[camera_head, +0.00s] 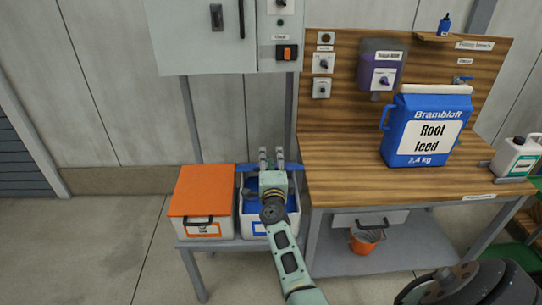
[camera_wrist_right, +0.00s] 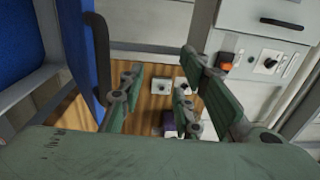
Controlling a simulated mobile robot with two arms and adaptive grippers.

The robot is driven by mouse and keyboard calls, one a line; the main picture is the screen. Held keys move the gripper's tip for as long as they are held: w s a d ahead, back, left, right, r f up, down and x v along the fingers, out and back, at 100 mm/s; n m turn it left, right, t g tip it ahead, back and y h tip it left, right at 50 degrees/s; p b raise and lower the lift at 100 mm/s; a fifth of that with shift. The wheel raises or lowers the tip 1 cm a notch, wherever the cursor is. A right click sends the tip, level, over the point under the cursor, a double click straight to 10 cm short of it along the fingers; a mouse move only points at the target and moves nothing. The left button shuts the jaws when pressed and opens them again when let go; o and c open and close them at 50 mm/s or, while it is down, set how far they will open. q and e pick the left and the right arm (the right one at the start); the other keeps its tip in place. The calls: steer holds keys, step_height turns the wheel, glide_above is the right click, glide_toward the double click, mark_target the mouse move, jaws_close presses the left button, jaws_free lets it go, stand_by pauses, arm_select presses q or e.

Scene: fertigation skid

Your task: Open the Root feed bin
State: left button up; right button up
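Two bins stand side by side on a low stand. The right one, a white bin with blue parts (camera_head: 292,217), has a blue-edged label too small to read. It looks open, with blue showing inside and a blue lid edge (camera_head: 245,168) raised at its back. My right gripper (camera_head: 272,153) is above this bin and covers part of it. In the right wrist view its fingers (camera_wrist_right: 158,95) are apart with nothing between them. A blue panel (camera_wrist_right: 82,65) with a dark handle (camera_wrist_right: 97,50) is beside them, apparently the lid; contact cannot be told. My left gripper is not in view.
The other bin has a shut orange lid (camera_head: 203,188). A blue Root feed container (camera_head: 428,130) stands on the wooden bench (camera_head: 345,175) to the right. A grey cabinet (camera_head: 200,40) hangs above the bins. An orange bucket (camera_head: 364,242) sits under the bench. The floor at left is clear.

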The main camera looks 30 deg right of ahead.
steer(key=s+p, duration=0.1)
steer(key=s+a+r+p, duration=0.1)
steer(key=shift+s+a+r, duration=0.15)
steer(key=shift+s+a, duration=0.1)
steer(key=shift+s, duration=0.1)
steer(key=shift+w, duration=0.1)
stand_by(0.4)
